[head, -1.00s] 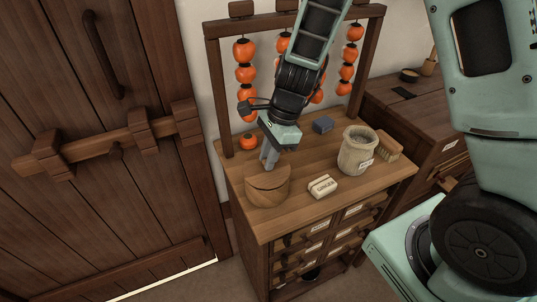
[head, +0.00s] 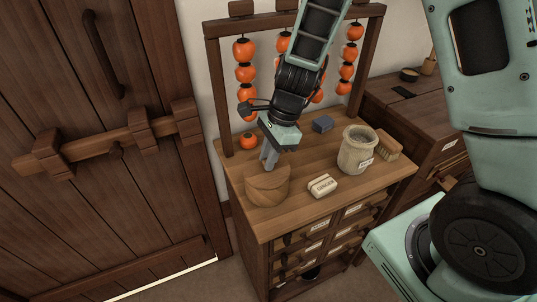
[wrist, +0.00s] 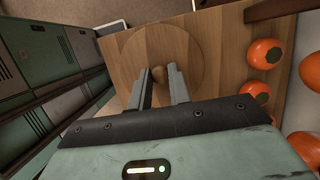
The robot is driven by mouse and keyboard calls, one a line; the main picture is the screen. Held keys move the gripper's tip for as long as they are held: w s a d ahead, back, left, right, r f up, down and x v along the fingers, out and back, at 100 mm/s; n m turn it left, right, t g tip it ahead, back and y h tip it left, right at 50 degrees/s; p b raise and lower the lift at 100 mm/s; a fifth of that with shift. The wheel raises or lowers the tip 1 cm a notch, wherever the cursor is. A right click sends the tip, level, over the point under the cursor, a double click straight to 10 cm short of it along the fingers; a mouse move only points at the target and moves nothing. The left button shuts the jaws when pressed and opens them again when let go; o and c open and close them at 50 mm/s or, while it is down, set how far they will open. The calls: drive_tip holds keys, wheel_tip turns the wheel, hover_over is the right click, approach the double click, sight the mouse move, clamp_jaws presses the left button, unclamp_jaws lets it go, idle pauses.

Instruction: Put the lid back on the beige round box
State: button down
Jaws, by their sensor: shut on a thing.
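The beige round box (head: 266,194) stands at the front left of the wooden counter (head: 300,222). Its round wooden lid (head: 262,178) is at its top, and a curved seam shows between the two. In the wrist view the lid (wrist: 183,42) is a flat disc seen from above, with a small knob (wrist: 158,73) between the fingers. My gripper (head: 268,167) points down and is shut on the lid's knob; it also shows in the wrist view (wrist: 160,72). I cannot tell whether the lid is fully seated.
A white labelled block (head: 323,186) lies right of the box. Hanging persimmons (head: 246,74) and a loose persimmon (head: 249,141) are behind my gripper.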

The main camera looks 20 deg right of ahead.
drive_tip(key=c, duration=0.7)
unclamp_jaws()
drive_tip(key=shift+c, duration=0.2)
drive_tip(key=shift+r+p, duration=3.5)
drive_tip(key=shift+r, duration=0.05)
clamp_jaws()
